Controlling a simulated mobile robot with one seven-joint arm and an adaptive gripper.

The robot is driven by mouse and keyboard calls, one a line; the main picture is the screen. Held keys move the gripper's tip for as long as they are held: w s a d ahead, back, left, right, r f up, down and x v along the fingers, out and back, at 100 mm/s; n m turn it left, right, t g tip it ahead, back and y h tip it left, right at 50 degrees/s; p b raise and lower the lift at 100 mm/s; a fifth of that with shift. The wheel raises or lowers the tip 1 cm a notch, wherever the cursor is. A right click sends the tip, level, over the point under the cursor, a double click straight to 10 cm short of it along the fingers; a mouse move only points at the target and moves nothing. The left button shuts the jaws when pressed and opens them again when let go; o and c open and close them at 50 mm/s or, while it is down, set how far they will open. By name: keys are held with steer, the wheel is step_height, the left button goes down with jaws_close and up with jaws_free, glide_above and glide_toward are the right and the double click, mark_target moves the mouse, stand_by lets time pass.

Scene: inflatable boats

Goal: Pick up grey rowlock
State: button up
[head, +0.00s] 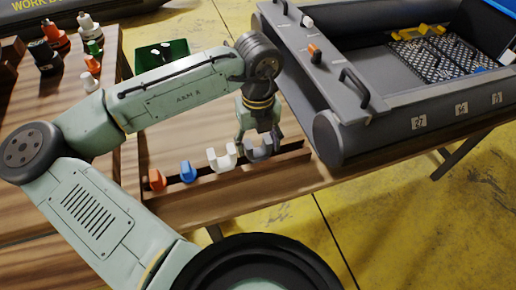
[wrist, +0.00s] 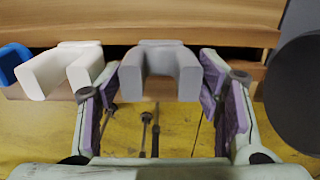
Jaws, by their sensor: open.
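The grey rowlock (head: 259,150) is a U-shaped piece seated in a dark slot at the front of the wooden table, at the right end of a row. In the wrist view the grey rowlock (wrist: 160,67) stands upright between my open fingers, with a finger on each side. A gap shows on both sides of it. My gripper (head: 258,135) is over the rowlock from above and partly covers it; its purple-padded fingers (wrist: 165,100) are apart.
A white rowlock (head: 222,158) stands close left of the grey one, with a blue piece (head: 188,171) and an orange piece (head: 157,180) beyond it. A grey inflatable boat (head: 345,140) lies close on the right. A green tray (head: 160,62) and several bottles are behind my arm.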

mark_target(258, 153)
steer(key=shift+f, duration=1.2)
steer(key=shift+c, duration=0.6)
steer(key=c, duration=0.7)
steer(key=shift+c, duration=0.2)
step_height(258, 153, up, 11)
steer(key=p, duration=0.1)
steer(key=shift+r, duration=0.2)
steer(key=shift+f, duration=0.1)
